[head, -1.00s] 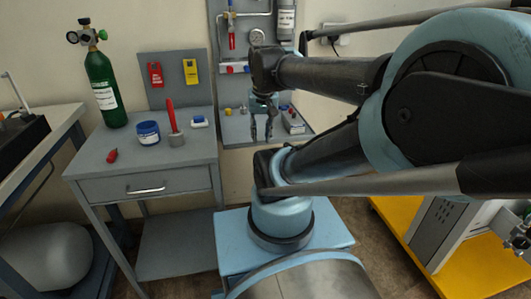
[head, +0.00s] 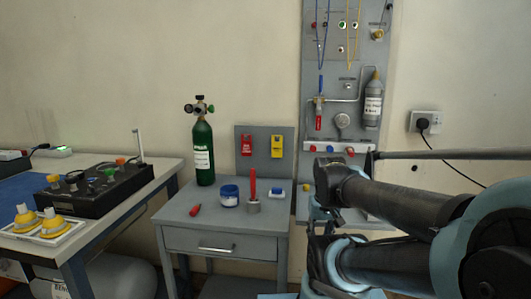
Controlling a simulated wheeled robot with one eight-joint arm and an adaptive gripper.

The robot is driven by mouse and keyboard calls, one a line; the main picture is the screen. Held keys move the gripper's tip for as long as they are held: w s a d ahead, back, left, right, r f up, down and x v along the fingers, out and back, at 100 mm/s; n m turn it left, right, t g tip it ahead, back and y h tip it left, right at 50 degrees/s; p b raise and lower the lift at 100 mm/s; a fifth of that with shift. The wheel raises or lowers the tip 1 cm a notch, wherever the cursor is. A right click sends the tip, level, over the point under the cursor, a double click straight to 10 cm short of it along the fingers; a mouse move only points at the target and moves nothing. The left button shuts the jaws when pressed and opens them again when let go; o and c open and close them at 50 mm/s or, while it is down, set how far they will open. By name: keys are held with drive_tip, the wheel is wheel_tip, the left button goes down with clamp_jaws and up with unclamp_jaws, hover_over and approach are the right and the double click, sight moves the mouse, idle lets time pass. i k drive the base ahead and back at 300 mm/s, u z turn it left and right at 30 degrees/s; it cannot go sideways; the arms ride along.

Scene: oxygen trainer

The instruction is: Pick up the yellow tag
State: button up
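The yellow tag (head: 277,146) hangs on the grey upright panel (head: 262,172) behind the small grey table. A red tag (head: 246,146) hangs just left of it on the same panel. My gripper (head: 320,222) points down at the right of the table, below and right of the yellow tag and apart from it. My arm partly covers it, and its fingers are too small and dark to read. I see nothing clearly held in it.
A piped wall board (head: 345,75) rises at right.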

sight(277, 147)
drive_tip(key=u, duration=0.05)
drive_tip(key=k, duration=1.25)
drive_tip(key=z, duration=0.3)
drive_tip(key=i, duration=0.5)
